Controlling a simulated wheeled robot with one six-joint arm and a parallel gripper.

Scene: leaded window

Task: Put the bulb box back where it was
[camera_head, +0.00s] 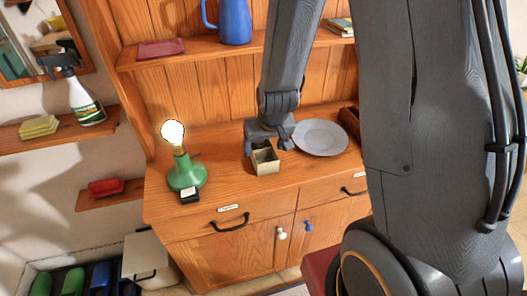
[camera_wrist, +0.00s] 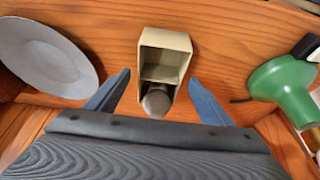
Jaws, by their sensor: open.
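The bulb box (camera_head: 265,161) is a small beige open-topped box on the wooden dresser top, between the green lamp and the grey plate. In the wrist view the box (camera_wrist: 166,42) shows an inner divider, and a rounded greyish thing (camera_wrist: 156,101), perhaps a bulb, is at its near end. My gripper (camera_head: 267,143) is open at the box's back side. In the wrist view its two blue-grey fingers lie left and right of the box's near end, with gaps visible.
The green lamp (camera_head: 187,174) with a glowing bulb (camera_head: 173,133) stands left, a small black item (camera_head: 190,196) before it. The grey plate (camera_head: 320,137) lies right, near a dark brown box (camera_head: 350,122). A shelf (camera_head: 190,57) with a blue jug (camera_head: 235,22) hangs above.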

